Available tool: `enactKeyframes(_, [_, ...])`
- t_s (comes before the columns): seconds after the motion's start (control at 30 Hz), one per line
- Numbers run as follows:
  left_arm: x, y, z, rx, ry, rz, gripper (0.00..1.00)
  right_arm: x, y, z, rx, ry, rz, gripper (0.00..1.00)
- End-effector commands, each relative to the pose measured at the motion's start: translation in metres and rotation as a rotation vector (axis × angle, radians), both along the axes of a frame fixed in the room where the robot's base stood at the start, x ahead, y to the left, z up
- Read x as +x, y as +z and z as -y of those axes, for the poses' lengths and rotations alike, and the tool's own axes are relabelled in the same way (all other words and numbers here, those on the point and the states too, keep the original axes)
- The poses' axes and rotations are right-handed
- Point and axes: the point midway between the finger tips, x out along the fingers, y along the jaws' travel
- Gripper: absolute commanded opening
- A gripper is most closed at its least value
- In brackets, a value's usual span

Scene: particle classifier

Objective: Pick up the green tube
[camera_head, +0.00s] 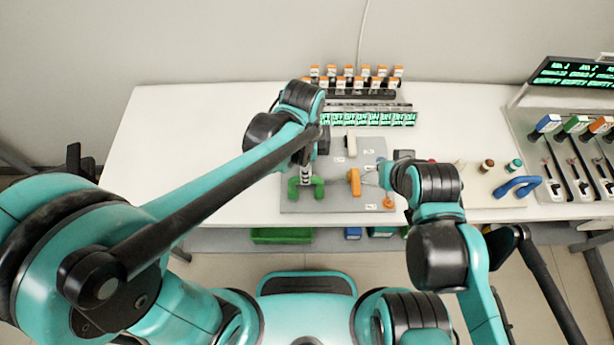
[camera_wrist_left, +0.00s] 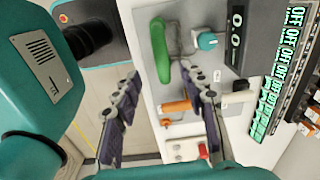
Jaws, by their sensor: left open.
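The green tube (camera_head: 319,187) is at the front left of the grey panel (camera_head: 335,203) on the white table. In the left wrist view the green tube (camera_wrist_left: 160,52) shows as a long, bent handle-like shape, beyond my open fingertips. My left gripper (camera_head: 306,168) hangs just over the green tube in the head view and hides part of it. In the left wrist view my left gripper (camera_wrist_left: 161,76) has its fingers spread, with nothing between them. My right gripper (camera_head: 377,178) is at the panel's right side, near the orange tube; its fingers are too small to judge.
The orange tube (camera_head: 353,181) is on the panel right of the green one. A digital display (camera_wrist_left: 236,35) and a teal knob (camera_wrist_left: 207,41) are close to the green tube. Orange-capped vials (camera_head: 358,76) stand at the back. A blue tube (camera_head: 517,187) lies to the right.

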Motion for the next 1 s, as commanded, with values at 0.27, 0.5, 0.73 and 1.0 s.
enactKeyframes(0.27, [0.000, -0.028, 0.005, 0.008, -0.047, -0.016, 0.42, 0.000, -0.009, 0.000, 0.000, 0.000, 0.000, 0.00])
enactKeyframes(0.5, [0.004, -0.063, 0.003, 0.008, -0.045, -0.015, 0.42, 0.000, -0.025, 0.000, 0.000, 0.000, 0.000, 0.00])
enactKeyframes(0.73, [0.004, -0.082, 0.003, 0.007, -0.044, -0.015, 0.42, 0.000, -0.031, 0.000, 0.000, 0.000, 0.000, 0.00])
enactKeyframes(1.0, [0.004, -0.081, 0.003, 0.007, -0.044, -0.015, 0.24, 0.000, -0.030, 0.000, 0.000, 0.000, 0.000, 0.00])
